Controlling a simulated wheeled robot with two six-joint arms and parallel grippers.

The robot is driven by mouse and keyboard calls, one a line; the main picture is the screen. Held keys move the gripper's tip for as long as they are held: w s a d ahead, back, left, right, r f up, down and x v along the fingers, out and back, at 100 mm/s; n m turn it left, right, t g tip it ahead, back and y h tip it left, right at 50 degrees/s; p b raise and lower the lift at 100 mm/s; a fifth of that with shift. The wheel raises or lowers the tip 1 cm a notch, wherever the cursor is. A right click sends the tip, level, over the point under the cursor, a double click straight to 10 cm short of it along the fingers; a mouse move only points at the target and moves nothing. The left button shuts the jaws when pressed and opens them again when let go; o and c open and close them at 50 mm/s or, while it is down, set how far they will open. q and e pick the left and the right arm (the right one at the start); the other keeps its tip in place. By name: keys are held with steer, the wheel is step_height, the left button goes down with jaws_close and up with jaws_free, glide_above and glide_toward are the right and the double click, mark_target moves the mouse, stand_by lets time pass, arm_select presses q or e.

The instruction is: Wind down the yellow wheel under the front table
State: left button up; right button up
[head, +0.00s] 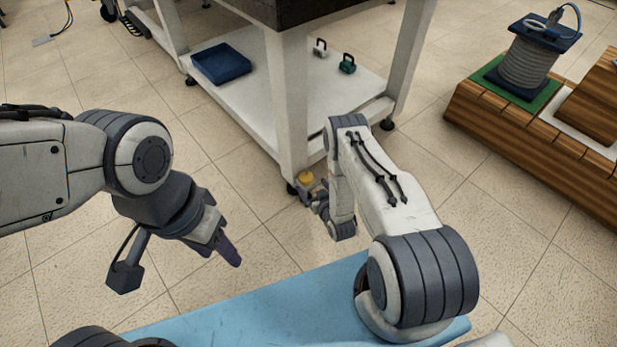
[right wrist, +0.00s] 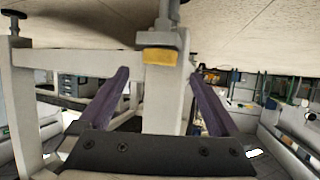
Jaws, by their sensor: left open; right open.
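The yellow wheel (head: 306,178) sits low on the near leg of the front table (head: 294,110), just above the floor. In the right wrist view, which looks upside down, the wheel (right wrist: 160,56) shows as a yellow band on the leg. My right gripper (head: 309,198) is open close beside the wheel. Its two dark fingers (right wrist: 160,74) point toward the leg, one on each side of it in the picture. I cannot tell whether they touch the wheel. My left gripper (head: 226,252) is open and empty above the floor, left of the table leg.
The table's lower shelf (head: 255,85) holds a blue tray (head: 221,64) and two small padlock-shaped items (head: 347,64). A wooden bench (head: 530,150) with a grey coil (head: 530,62) stands at the right. Tiled floor is clear between my left gripper and the table.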

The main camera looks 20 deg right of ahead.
steer(key=shift+p+v, duration=0.7)
steer(key=shift+v, duration=1.5)
